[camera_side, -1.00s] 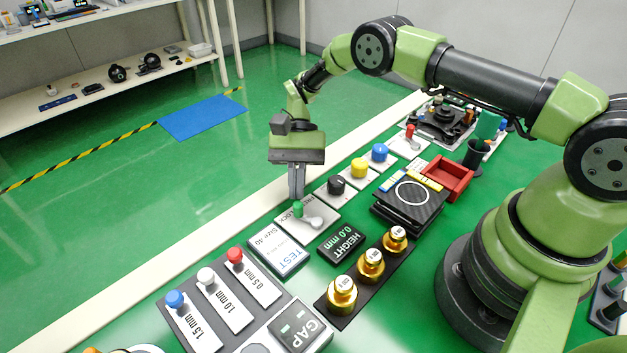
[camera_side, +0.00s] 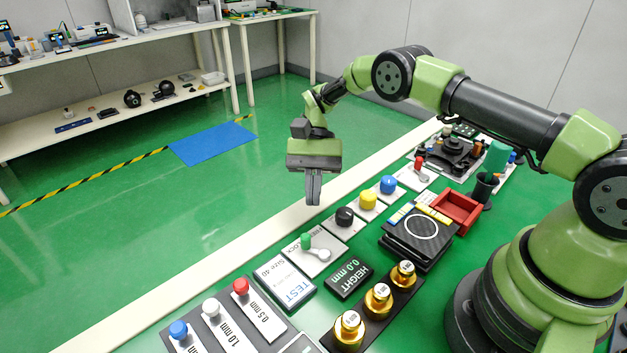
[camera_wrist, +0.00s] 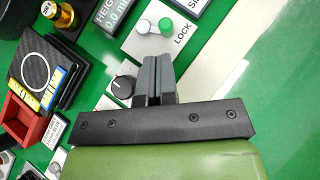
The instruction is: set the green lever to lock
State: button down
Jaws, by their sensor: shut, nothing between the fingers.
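The green lever (camera_side: 306,241) stands on a white plate (camera_side: 327,262) marked LOCK, on the near side of the black knob's plate. Its rounded green end also shows in the wrist view (camera_wrist: 166,26), beside a white round part and close to the word LOCK. My gripper (camera_side: 313,203) is shut and empty, held above the bench edge, behind the lever and apart from it. In the wrist view my fingertips (camera_wrist: 156,58) point towards the lever plate, with a gap between.
Black (camera_side: 345,216), yellow (camera_side: 368,200) and blue (camera_side: 388,184) knobs run in a row beyond the lever. The TEST card (camera_side: 286,282) and HEIGHT display (camera_side: 349,277) lie nearby. A red tray (camera_side: 456,211) and brass weights (camera_side: 378,298) stand to the right.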

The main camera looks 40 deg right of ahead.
jog(key=v, duration=0.3)
dwell(0.5)
